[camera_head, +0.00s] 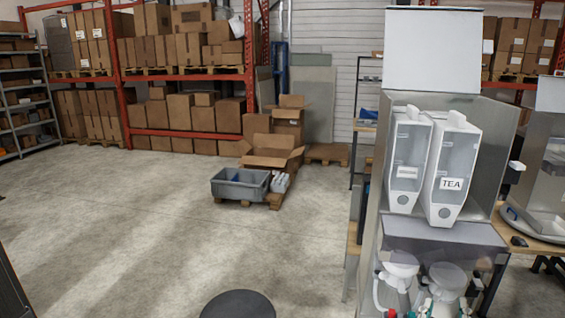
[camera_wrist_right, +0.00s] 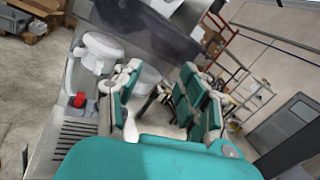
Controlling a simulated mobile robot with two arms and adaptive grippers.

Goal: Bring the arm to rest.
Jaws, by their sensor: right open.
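My right gripper (camera_head: 432,308) shows only in part at the bottom edge of the head view, low in front of the dispenser. In the right wrist view its teal and grey fingers (camera_wrist_right: 162,95) are spread apart, with nothing held between them. My left gripper is not in view.
The dispenser (camera_head: 490,130) holds two clear-fronted canisters, the right one (camera_head: 445,170) labelled TEA. A grey tub (camera_head: 240,185) and open cartons stand on a pallet. The floor at left is clear.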

